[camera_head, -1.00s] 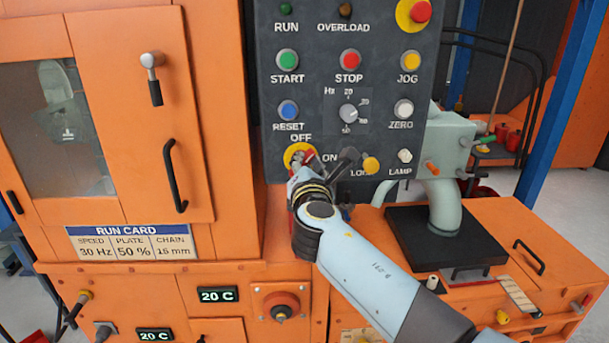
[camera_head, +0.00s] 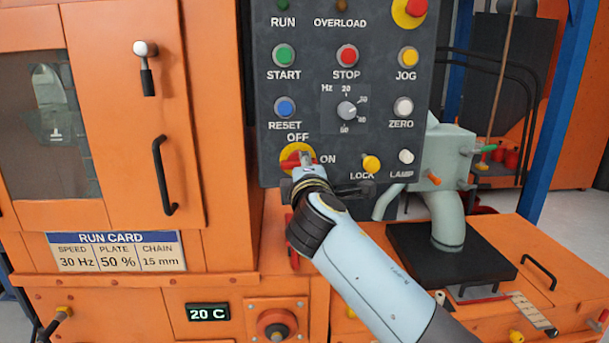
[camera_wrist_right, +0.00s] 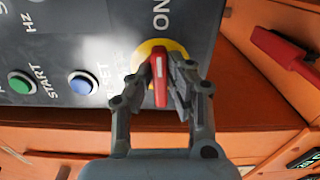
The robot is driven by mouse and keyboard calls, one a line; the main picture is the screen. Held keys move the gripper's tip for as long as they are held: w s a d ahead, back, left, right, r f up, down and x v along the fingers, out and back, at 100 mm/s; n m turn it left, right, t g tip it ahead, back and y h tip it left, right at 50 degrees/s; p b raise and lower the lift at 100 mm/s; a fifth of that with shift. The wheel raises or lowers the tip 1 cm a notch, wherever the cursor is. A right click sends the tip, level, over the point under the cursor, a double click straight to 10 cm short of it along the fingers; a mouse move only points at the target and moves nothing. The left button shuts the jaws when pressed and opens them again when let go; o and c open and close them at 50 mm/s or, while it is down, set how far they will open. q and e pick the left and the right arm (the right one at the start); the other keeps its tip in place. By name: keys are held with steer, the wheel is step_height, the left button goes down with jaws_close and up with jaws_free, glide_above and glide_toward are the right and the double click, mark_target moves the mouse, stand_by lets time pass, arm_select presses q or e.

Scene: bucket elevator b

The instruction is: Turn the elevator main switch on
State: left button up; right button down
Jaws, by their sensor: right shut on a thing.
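The main switch is a red handle (camera_head: 291,163) on a yellow disc (camera_head: 294,148), low on the dark control panel (camera_head: 330,133), between the OFF and ON labels. The handle lies about level, in line with ON. In the right wrist view the red handle (camera_wrist_right: 160,90), with a white mark, points up the picture towards ON, with the yellow disc (camera_wrist_right: 147,48) behind it. My right gripper (camera_head: 306,168) is at the switch; its fingers (camera_wrist_right: 163,72) are either side of the handle and shut on it. The gripper hides part of the disc. My left gripper is out of view.
Just right of the switch are the yellow LOCK knob (camera_head: 371,163) and the white LAMP knob (camera_head: 406,157). The blue RESET button (camera_head: 285,107) is above. A red lever (camera_wrist_right: 285,48) shows beside the panel in the wrist view. The orange cabinet (camera_head: 215,120) stands left.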

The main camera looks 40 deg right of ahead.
steer(key=shift+f+m, duration=0.15)
steer(key=shift+m, duration=0.25)
steer(key=c, duration=1.3)
jaws_free()
steer(key=shift+s, duration=0.1)
steer(key=v, duration=0.7)
steer(key=shift+s+a, duration=0.15)
